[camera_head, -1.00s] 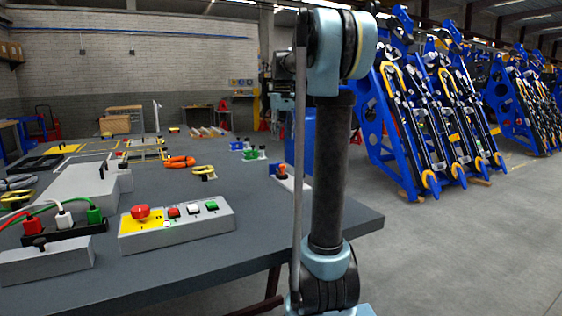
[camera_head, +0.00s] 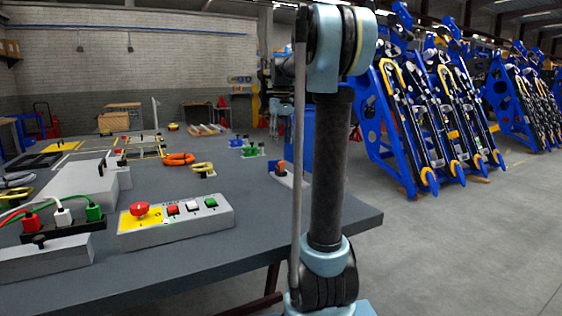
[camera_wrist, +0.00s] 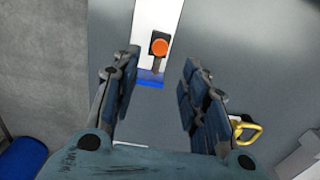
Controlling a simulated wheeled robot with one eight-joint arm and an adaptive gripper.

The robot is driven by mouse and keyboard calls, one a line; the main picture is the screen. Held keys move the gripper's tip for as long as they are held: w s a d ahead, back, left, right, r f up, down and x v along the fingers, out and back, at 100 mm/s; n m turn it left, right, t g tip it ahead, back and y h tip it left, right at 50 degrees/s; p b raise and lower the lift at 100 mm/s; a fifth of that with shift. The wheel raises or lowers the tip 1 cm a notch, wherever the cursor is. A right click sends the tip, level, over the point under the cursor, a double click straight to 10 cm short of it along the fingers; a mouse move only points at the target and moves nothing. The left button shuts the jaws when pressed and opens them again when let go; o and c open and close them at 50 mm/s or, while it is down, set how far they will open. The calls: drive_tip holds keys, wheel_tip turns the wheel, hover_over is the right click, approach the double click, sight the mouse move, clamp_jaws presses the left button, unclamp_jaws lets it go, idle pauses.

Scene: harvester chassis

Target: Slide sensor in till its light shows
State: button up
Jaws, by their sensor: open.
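The sensor (camera_wrist: 159,46) has a round orange face on a dark body. It stands at a blue bracket (camera_wrist: 150,78) on a white plate (camera_wrist: 149,20) in the wrist view. In the head view the sensor (camera_head: 281,167) shows as a small orange spot near the table's right edge, partly close to my arm. My gripper (camera_wrist: 157,80) is open and empty. Its two fingers stand to the left and right, with the sensor framed between and beyond them. I cannot see a lit light on the sensor.
A control box (camera_head: 176,222) with a red knob sits at the table's front. Green and blue parts (camera_head: 247,147) and a yellow clamp (camera_head: 203,169) lie behind it; the clamp handle (camera_wrist: 246,130) also shows right of my gripper. Blue racks stand right of the table.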

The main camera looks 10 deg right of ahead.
sight(282, 162)
wheel_tip(282, 162, down, 9)
drive_tip(key=shift+r, duration=0.1)
idle(0.3)
drive_tip(key=shift+c, duration=0.6)
clamp_jaws()
